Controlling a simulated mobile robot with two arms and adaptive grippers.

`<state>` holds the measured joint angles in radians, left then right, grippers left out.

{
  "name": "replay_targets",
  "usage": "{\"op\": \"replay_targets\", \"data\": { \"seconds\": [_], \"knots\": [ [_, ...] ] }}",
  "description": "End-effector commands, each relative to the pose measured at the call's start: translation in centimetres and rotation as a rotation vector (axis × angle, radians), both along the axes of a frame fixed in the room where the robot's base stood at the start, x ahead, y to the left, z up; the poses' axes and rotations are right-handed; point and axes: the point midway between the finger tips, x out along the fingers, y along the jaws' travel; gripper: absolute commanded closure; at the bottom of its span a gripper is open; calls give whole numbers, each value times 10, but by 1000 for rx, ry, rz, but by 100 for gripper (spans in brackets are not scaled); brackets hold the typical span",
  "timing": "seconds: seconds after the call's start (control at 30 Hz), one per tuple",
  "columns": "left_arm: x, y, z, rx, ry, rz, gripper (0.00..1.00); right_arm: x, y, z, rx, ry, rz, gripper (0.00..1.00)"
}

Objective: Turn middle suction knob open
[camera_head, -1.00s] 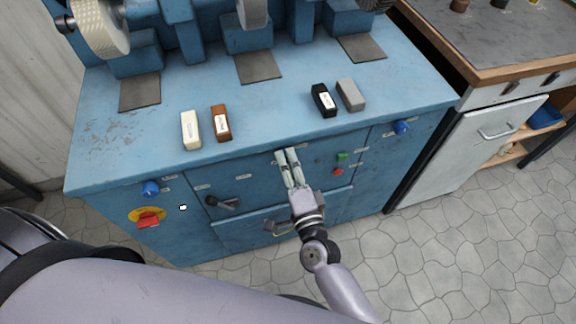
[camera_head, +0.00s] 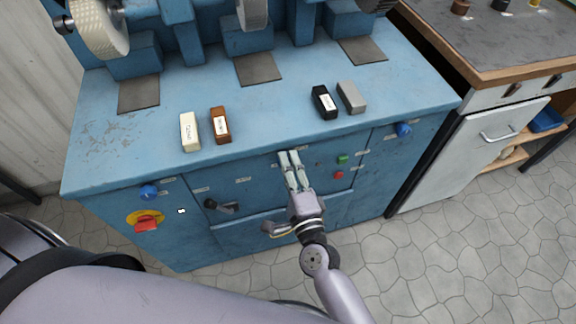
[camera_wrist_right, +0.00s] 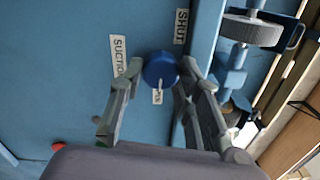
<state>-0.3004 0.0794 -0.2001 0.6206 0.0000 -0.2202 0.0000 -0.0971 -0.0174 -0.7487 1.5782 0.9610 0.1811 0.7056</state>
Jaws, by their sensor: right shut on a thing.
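The middle suction knob (camera_wrist_right: 160,69) is round and blue. In the right wrist view it sits between the fingertips of my right gripper, beside labels reading SUCTION (camera_wrist_right: 119,62) and SHUT (camera_wrist_right: 181,27). My right gripper (camera_head: 289,156) is at the upper front panel of the blue machine (camera_head: 262,205) in the head view, shut on the knob. Its fingers hide the knob there. Other blue knobs show at the left (camera_head: 148,192) and right (camera_head: 403,129) of the panel. My left gripper is not in view.
A black lever (camera_head: 222,206), a red-and-yellow switch (camera_head: 146,222), a green button (camera_head: 342,160) and a red button (camera_head: 338,175) are on the panel. Several small blocks lie on the machine top. A workbench (camera_head: 500,40) stands at the right.

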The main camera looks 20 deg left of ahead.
Motion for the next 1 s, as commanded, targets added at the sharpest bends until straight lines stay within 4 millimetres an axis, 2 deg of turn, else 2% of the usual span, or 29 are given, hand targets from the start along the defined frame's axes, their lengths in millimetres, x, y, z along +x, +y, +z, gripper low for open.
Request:
{"op": "replay_targets", "data": {
  "seconds": [0.03, 0.07, 0.33, 0.73, 0.87, 1.0],
  "knots": [
    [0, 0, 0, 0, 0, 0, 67, 0, 0, -1, 0, 3, -1, 97],
    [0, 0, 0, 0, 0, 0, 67, 0, 0, -1, 0, 3, -1, 68],
    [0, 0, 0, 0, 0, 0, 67, 0, 0, -1, -1, 1, 0, 50],
    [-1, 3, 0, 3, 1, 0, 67, -5, -4, -1, -1, 0, 0, 49],
    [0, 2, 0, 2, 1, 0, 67, -22, -15, -3, -2, 2, 0, 49],
    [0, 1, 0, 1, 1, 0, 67, -47, -32, -4, -4, 3, 2, 49]
  ]
}}
